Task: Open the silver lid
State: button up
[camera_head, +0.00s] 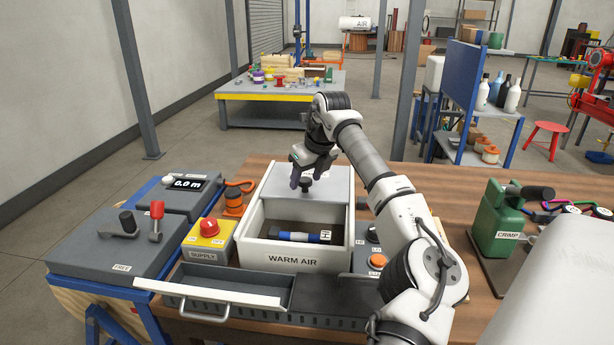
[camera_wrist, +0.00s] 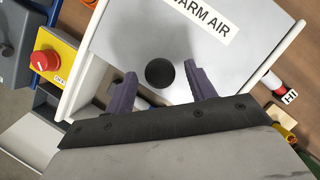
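The silver lid (camera_head: 336,187) is a flat grey panel over the rear part of the white WARM AIR box (camera_head: 295,257). Its black knob (camera_head: 305,186) stands up from it; in the wrist view the round knob (camera_wrist: 161,72) shows from above. My gripper (camera_head: 306,177) is just above the lid, pointing down. In the wrist view its two purple fingers (camera_wrist: 160,70) are spread, one on each side of the knob with gaps between. The front part of the box is uncovered and holds a blue, white and black cylinder (camera_head: 303,237).
A yellow supply box with a red button (camera_head: 209,227) stands left of the WARM AIR box. An open grey drawer (camera_head: 220,291) lies in front. An orange button (camera_head: 377,261) is at the right, near my arm. A green crimp tool (camera_head: 503,220) stands further right.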

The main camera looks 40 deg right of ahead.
jog(key=v, duration=1.3)
jog(key=shift+r+b, duration=0.4)
jog(key=shift+b, duration=0.05)
jog(key=shift+s+f, duration=0.1)
